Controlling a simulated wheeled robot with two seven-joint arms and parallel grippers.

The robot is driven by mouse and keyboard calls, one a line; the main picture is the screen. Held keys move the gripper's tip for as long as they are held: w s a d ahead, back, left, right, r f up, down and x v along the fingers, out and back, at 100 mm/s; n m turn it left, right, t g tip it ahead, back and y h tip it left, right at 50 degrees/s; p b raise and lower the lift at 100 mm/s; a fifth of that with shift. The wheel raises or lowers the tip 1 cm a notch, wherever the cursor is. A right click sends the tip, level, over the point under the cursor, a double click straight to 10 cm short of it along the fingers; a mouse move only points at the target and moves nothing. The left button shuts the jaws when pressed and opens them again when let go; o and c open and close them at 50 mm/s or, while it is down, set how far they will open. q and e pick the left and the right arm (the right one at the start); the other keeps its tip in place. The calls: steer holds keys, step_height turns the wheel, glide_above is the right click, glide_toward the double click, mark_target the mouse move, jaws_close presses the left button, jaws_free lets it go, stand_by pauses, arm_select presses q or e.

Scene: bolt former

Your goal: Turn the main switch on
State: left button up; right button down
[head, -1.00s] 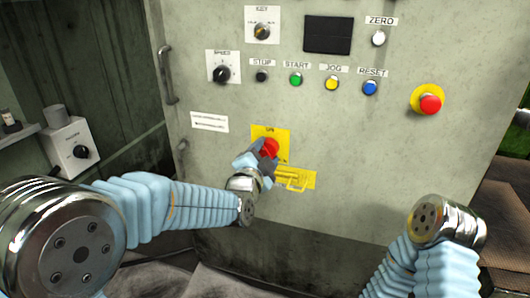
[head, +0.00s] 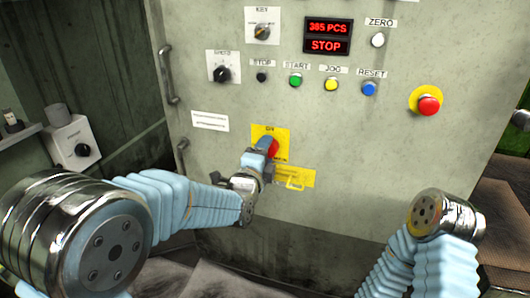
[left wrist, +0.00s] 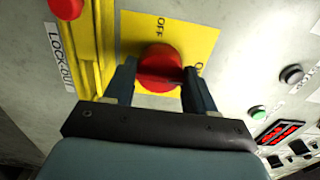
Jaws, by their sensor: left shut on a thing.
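The main switch is a red rotary knob (head: 272,147) on a yellow plate (head: 259,131) low on the grey cabinet front. In the left wrist view the red knob (left wrist: 158,66) sits between the two fingers of my left gripper (left wrist: 160,85). My left gripper (head: 266,150) is shut on the knob. OFF and ON lettering shows beside the knob, partly hidden by a finger. The display (head: 328,36) above is lit red and reads 385 PCS and STOP. My right gripper is not in view; only the right arm shows at the lower right.
A yellow lockout bracket (head: 295,179) is just below the switch. A row of buttons, including the green start button (head: 295,81), runs above. A red emergency stop (head: 428,105) is at the right. A door handle (head: 168,75) is at the left.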

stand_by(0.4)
arm_select(q)
steer(key=o, duration=1)
steer(key=shift+o, duration=0.2)
steer(key=v, duration=1.4)
steer(key=shift+p, duration=0.45)
steer(key=shift+w, duration=0.1)
